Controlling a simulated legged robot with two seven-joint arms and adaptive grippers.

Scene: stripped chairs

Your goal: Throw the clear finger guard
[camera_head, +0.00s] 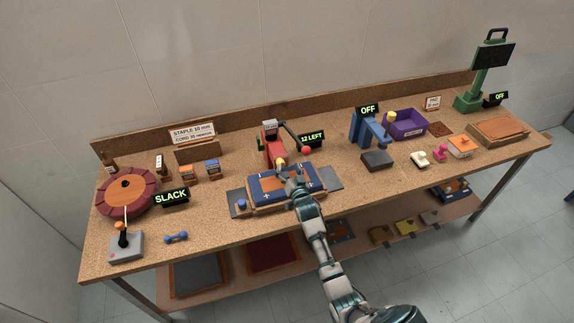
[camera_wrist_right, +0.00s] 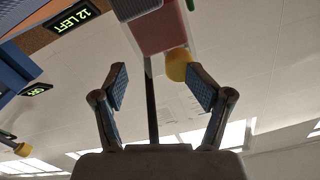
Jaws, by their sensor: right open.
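A red stapling machine (camera_head: 273,149) stands at the back middle of the bench, with a yellow knob (camera_head: 281,162) low at its front. My right gripper (camera_head: 287,178) is close in front of the machine, above the blue and orange cushion (camera_head: 265,189). In the right wrist view my right gripper (camera_wrist_right: 161,85) is open, its two fingers spread. The yellow knob (camera_wrist_right: 179,64) shows beside the right-hand fingertip; I cannot tell if they touch. A pale pinkish panel (camera_wrist_right: 160,30) shows above; I cannot tell whether it is the clear guard. My left gripper is not in view.
A black lever with a red ball (camera_head: 305,150) reaches out right of the machine, near the "12 LEFT" sign (camera_head: 312,139). A blue press (camera_head: 368,130) and purple bin (camera_head: 405,123) stand farther right. A round red turntable (camera_head: 125,193) is at the left.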

